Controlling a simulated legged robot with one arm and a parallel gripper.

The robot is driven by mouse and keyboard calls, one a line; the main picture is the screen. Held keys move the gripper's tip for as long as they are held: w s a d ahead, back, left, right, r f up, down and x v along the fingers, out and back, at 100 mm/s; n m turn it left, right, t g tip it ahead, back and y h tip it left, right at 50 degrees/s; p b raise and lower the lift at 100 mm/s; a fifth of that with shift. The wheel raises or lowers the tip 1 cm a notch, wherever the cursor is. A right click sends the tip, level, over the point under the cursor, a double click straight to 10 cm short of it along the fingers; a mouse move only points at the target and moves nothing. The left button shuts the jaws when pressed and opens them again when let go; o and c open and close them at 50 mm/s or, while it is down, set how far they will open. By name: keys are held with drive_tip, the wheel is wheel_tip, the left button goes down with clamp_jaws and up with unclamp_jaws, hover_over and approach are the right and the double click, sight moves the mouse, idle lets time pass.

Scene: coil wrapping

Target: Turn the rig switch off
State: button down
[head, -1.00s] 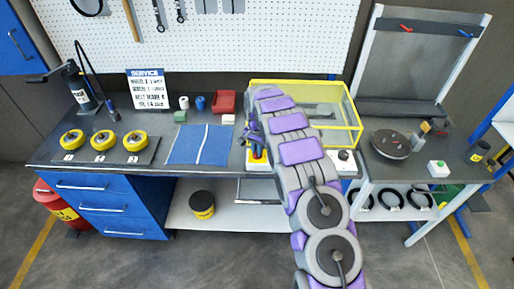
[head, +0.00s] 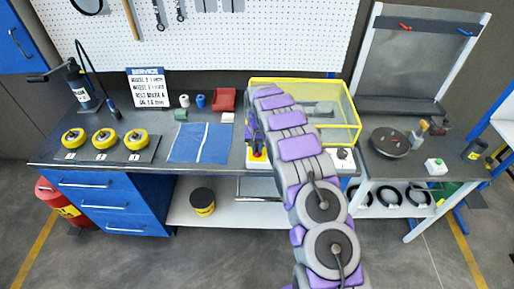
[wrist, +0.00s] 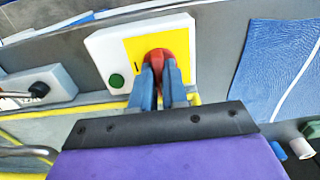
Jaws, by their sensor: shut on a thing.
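The rig switch is a red knob (wrist: 155,54) on a yellow plate (wrist: 187,45), set on a white box (wrist: 104,45) with a green button (wrist: 116,81). My gripper (wrist: 159,76) has its blue fingers on either side of the knob and is shut on it. The fingers and the knob's near side overlap, so its exact angle is hard to read. In the head view the yellow plate (head: 257,155) shows just left of my arm, which hides most of my gripper there.
A yellow-framed clear guard (head: 345,110) stands behind and right of my arm. A blue cloth (head: 195,143) lies left of the switch. Another white box with a black knob (wrist: 38,87) is in the wrist view. A side table (head: 400,165) stands at the right.

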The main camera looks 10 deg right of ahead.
drive_tip(key=shift+w+r, duration=0.2)
drive_tip(key=c, duration=1.3)
unclamp_jaws()
drive_tip(key=shift+f, duration=0.15)
drive_tip(key=shift+o, duration=0.8)
drive_tip(key=shift+s, duration=0.1)
wheel_tip(320, 180, up, 17)
drive_tip(key=shift+p, duration=0.35)
drive_tip(key=shift+a, duration=0.1)
